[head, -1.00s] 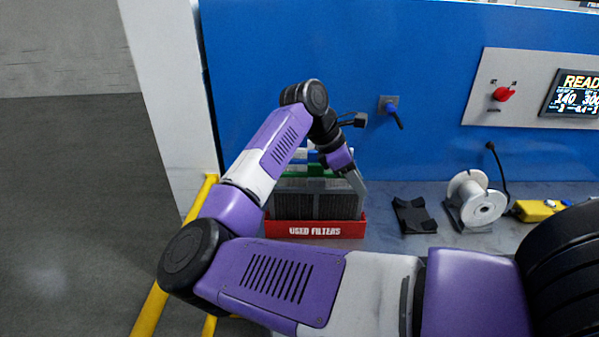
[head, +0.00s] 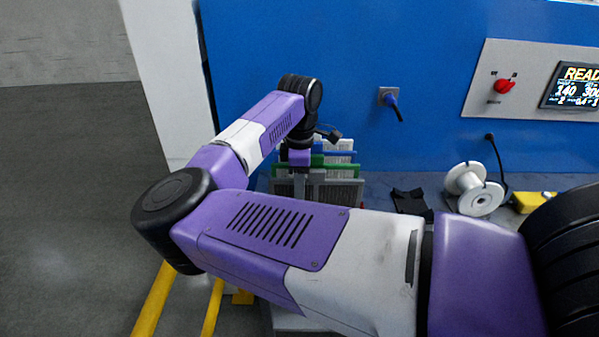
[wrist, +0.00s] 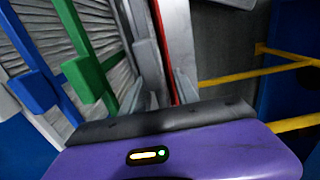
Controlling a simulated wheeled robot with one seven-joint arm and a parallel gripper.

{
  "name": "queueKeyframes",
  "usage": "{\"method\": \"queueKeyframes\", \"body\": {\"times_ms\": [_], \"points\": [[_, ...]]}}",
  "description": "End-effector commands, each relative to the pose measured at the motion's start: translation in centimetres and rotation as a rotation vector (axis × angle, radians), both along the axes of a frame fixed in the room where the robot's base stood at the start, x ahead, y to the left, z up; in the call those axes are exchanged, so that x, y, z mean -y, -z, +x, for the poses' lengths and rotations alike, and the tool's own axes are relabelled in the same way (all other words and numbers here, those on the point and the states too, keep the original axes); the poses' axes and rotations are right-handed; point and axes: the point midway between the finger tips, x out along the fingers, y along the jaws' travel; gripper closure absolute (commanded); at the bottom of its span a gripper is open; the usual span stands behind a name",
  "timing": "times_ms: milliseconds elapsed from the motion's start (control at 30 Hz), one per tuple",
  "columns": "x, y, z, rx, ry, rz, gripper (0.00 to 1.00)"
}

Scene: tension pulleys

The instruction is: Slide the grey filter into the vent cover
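The grey filter (head: 342,182) stands upright at the front of a row of filters in the head view, its lower part hidden behind my arm. A green filter (head: 341,167), a blue one (head: 341,153) and a white one (head: 343,143) stand behind it. My gripper (head: 301,190) points down at the left half of the row. In the wrist view, the fingers of my gripper (wrist: 160,92) are apart, with a grey tab (wrist: 147,62), seemingly the grey filter's, between them. I cannot see firm contact on both sides. I cannot make out a vent cover.
In the wrist view, the red bin wall (wrist: 164,50) runs close beside the grey tab. A black holder (head: 411,201), a white spool (head: 474,190) and a yellow item (head: 533,202) are to the right on the bench. Yellow rails (head: 152,305) stand at lower left.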

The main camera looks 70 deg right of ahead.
Motion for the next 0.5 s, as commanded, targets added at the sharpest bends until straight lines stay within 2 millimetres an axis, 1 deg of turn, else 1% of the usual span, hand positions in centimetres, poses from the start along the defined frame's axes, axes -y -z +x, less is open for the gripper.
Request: {"method": "queueKeyframes", "body": {"times_ms": [100,200,467,500], "points": [[0.0,1.1,0.0,-0.001,0.000,0.001,0.64],[0.0,1.6,-0.1,-0.002,0.000,0.001,0.64],[0.0,1.8,0.0,0.000,0.000,0.001,0.64],[0.0,1.8,0.0,0.000,0.000,0.001,0.66]]}}
